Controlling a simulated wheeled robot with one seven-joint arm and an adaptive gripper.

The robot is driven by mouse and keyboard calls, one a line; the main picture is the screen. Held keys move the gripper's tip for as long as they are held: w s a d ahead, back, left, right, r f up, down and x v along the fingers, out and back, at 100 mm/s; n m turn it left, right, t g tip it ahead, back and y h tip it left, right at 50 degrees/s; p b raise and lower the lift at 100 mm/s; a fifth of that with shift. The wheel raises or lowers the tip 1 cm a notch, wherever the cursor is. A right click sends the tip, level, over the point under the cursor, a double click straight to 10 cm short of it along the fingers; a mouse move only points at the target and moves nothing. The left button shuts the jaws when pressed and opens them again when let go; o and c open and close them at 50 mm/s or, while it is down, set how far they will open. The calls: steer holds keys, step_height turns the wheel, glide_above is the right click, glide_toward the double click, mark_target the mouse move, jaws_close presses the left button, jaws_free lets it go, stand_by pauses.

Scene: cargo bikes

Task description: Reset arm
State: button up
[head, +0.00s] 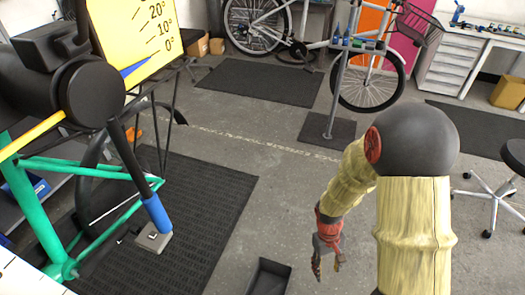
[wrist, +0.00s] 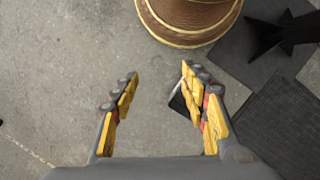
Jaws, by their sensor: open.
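My arm reaches down on the right side of the head view, bent at the elbow. My gripper (head: 327,266) hangs at its end with the fingers pointing down, above the grey floor and clear of the things around it. In the wrist view my gripper (wrist: 160,78) has its two yellow and grey fingers spread wide.
A dark bin (head: 268,279) stands on the floor left of my gripper. A green bike frame (head: 90,168) and a yellow angle gauge (head: 135,35) fill the left. A stool (head: 488,195) stands at the right. The concrete floor (head: 270,195) in the middle is clear.

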steer(key=s+a+r+m+t+p, duration=0.1)
steer(key=s+r+t, duration=0.1)
steer(key=r, duration=1.1)
steer(key=s+r+m+t+y+p, duration=0.1)
steer(key=s+r+t, duration=0.2)
steer(key=r, duration=1)
steer(key=s+a+r+m+t, duration=0.1)
steer(key=s+r+t, duration=0.1)
steer(key=r, duration=1.1)
steer(key=shift+s+a+r+t+p, duration=0.35)
steer(key=shift+t+p, duration=0.05)
steer(key=shift+t, duration=0.4)
